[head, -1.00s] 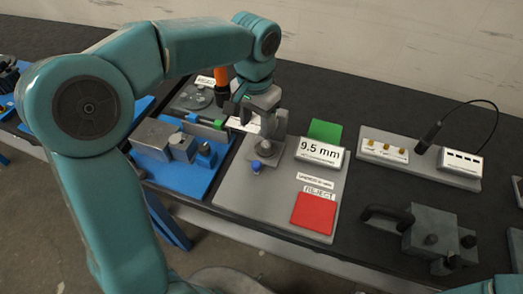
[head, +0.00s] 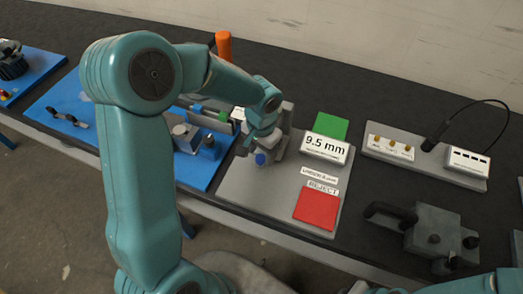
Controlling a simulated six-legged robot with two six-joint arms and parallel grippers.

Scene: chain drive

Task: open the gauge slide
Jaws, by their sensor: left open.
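The gauge stands on a grey plate (head: 272,193) with a 9.5 mm display (head: 325,148). Its grey upright body (head: 283,132) is partly hidden behind my left gripper. A blue knob (head: 261,159) shows at the front of the gauge. My left gripper (head: 252,149) points down right at the gauge, just above and left of the blue knob. It is open; its fingers are small and partly hidden, and I cannot tell whether they touch the knob. My right gripper is not in view.
A green pad (head: 331,125) and a red REJECT pad (head: 316,208) lie on the plate. A blue fixture (head: 196,170) is at left, partly behind my arm. An orange handle (head: 223,45) stands behind. A grey block (head: 433,228) with a black handle sits at right.

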